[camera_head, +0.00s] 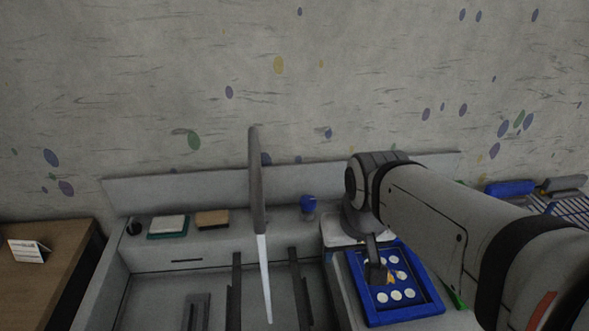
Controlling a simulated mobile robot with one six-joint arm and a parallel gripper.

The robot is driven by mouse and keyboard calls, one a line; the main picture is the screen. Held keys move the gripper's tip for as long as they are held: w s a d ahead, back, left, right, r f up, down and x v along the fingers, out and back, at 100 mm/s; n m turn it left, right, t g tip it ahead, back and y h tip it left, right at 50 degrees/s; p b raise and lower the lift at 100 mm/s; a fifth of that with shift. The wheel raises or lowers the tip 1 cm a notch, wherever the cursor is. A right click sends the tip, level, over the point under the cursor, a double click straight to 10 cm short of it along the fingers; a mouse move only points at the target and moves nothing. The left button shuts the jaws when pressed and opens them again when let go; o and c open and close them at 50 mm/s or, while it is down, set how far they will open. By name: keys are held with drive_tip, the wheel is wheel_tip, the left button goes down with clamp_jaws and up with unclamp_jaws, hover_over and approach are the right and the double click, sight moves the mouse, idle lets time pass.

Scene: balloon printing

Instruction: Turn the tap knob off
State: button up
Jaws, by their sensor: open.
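A tall, thin dark grey tap spout (257,180) stands over the sink, and a pale stream (265,280), which looks like running water, drops from its lower end. A small blue-topped piece (308,203) sits on the back ledge right of the spout; it looks like the tap knob, but it is too small to be sure. My arm reaches in from the right. My gripper (379,272) is small and dark, pointing down over the blue tray, right of and nearer than the blue-topped piece. It is open; its fingertips are hard to make out.
The grey sink (150,300) holds dark upright rails. A green-and-white block (168,227) and a brown block (212,219) lie on the back ledge. The blue tray (407,315) holds several white discs. A wooden table (50,280) with a white card stands left.

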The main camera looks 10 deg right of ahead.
drive_tip(key=shift+o, duration=1.3)
drive_tip(key=w+r+p, duration=0.2)
drive_tip(key=w, duration=0.8)
drive_tip(key=shift+r+m+g, duration=0.3)
drive_tip(key=shift+m+g, duration=0.1)
drive_tip(key=m+g+p, duration=0.2)
drive_tip(key=p, duration=0.4)
hover_over(308, 200)
wheel_tip(308, 200, down, 13)
drive_tip(key=shift+s+f, duration=0.15)
drive_tip(key=shift+f, duration=0.35)
drive_tip(key=shift+w+f+p, duration=0.2)
drive_tip(key=shift+f+p, duration=1.05)
drive_tip(key=shift+f, duration=2.75)
